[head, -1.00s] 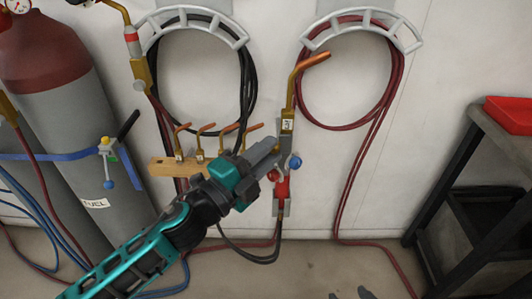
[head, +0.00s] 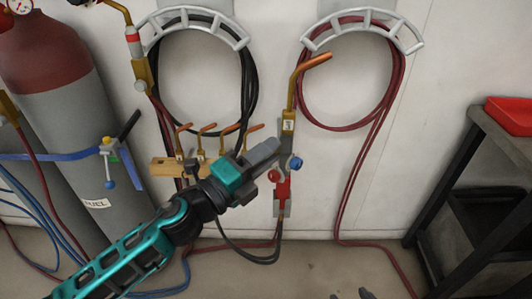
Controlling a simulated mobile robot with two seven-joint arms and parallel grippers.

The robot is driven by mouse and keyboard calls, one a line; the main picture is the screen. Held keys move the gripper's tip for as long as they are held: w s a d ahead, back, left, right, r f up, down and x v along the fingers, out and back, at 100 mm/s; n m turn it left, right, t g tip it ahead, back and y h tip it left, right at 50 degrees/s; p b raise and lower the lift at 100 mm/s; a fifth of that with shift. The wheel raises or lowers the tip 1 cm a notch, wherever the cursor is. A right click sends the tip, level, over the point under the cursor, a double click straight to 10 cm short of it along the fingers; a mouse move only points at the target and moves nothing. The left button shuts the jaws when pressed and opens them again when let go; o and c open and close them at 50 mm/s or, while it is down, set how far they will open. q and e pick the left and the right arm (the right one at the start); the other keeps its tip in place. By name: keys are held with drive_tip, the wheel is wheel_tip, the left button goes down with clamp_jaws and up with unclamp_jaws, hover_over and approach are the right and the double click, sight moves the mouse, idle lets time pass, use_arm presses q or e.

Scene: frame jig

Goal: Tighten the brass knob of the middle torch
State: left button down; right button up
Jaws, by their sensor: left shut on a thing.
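The torch in the middle (head: 288,124) hangs upright on the wall, with a brass body, a white label and a copper tip bent to the right. Its red knob (head: 274,174) and blue knob (head: 296,164) show below the label. My left gripper (head: 272,147) reaches up from the lower left. Its fingers lie against the torch's left side, just below the label, and are shut. What they hold is hidden behind them; by its place it is the brass knob, which I cannot see directly.
A wooden rack (head: 163,167) with several copper tips is left of the gripper. Black hose (head: 250,85) and red hose (head: 386,95) hang coiled on wall hooks. Gas cylinders (head: 70,115) stand at left, a dark bench (head: 490,135) with a red tray (head: 510,114) at right.

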use_arm(q)
drive_tip(key=c, duration=0.9)
unclamp_jaws()
drive_tip(key=shift+c, duration=0.2)
drive_tip(key=b+v, duration=0.2)
drive_tip(key=v, duration=1.1)
use_arm(e)
drive_tip(key=shift+w+a+f+y, duration=0.3)
drive_tip(key=shift+a+f, duration=0.15)
drive_tip(key=shift+a, duration=0.1)
use_arm(q)
drive_tip(key=a+f+n+t+y+p, duration=0.25)
drive_tip(key=a+f+n+y, duration=0.4)
drive_tip(key=n, duration=0.85)
drive_tip(key=s+f+n+g+y+p, duration=0.1)
drive_tip(key=s+f+n+g+y, duration=0.1)
drive_tip(key=s+f+n, duration=0.2)
drive_tip(key=s+f+n+g+y+p, duration=0.1)
drive_tip(key=s+f+n+g+y, duration=0.2)
drive_tip(key=f+n, duration=0.4)
wheel_tip(320, 180, down, 3)
drive_tip(key=shift+s+a+f+n+y, duration=0.2)
drive_tip(key=shift+s+a+n+y, duration=0.25)
drive_tip(key=shift+s, duration=0.4)
use_arm(e)
drive_tip(key=r, duration=0.1)
drive_tip(key=d+r, duration=0.2)
drive_tip(key=shift+s, duration=0.35)
